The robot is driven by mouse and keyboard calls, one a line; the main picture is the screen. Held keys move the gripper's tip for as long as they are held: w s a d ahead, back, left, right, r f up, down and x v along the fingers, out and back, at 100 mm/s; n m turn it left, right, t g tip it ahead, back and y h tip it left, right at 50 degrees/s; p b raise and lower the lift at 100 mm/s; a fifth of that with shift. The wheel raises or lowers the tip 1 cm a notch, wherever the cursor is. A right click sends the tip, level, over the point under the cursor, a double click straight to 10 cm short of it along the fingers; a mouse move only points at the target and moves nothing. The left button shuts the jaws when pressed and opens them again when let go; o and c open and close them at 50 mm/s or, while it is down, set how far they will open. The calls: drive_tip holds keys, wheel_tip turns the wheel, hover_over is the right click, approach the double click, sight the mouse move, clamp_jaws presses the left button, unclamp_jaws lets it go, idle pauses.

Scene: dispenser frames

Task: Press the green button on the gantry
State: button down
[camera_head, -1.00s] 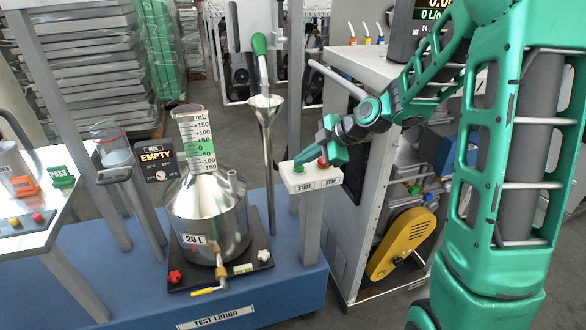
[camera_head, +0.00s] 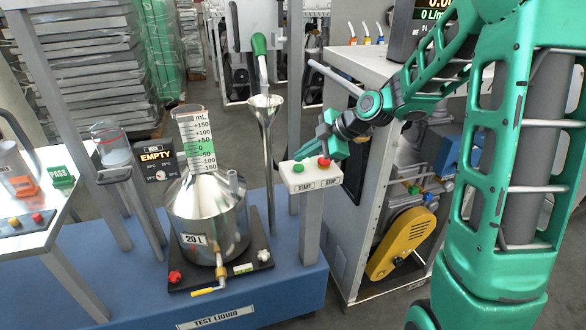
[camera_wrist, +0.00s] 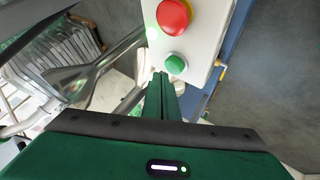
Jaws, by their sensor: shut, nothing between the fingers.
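The green button (camera_head: 298,168) sits on the left of a pale control box (camera_head: 312,181) on the gantry post, above the START label. A red button (camera_head: 324,162) sits beside it above STOP. My gripper (camera_head: 305,153) is shut and empty, with its fingers just behind and above the box. In the wrist view the green button (camera_wrist: 175,64) lies just beyond and slightly right of my fingertips (camera_wrist: 161,76), with the red button (camera_wrist: 172,16) farther up. Contact with the green button cannot be made out; a small gap seems to show.
A steel funnel (camera_head: 265,103) on a thin pipe stands left of the box. A 20 L metal vessel (camera_head: 208,215) stands on the blue base (camera_head: 270,285). A grey cabinet with a yellow belt guard (camera_head: 402,243) is close on the right.

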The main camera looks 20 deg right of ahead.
sight(303, 167)
drive_tip(key=shift+r, duration=2.55)
drive_tip(key=s+d+f+m+g+h, duration=0.1)
drive_tip(key=s+d+m+g+h, duration=0.1)
drive_tip(key=s+d+m, duration=0.3)
drive_tip(key=s+d+f+m+g+h, duration=0.1)
drive_tip(key=s+d+m, duration=0.4)
drive_tip(key=s+m, duration=0.6)
drive_tip(key=s+d+f+m+g+h, duration=0.2)
drive_tip(key=s+m, duration=0.5)
drive_tip(key=s, duration=1.5)
drive_tip(key=d+g+h, duration=0.1)
drive_tip(key=d+g, duration=0.1)
drive_tip(key=d, duration=0.1)
drive_tip(key=shift+s+m, duration=0.25)
drive_tip(key=shift+m, duration=0.15)
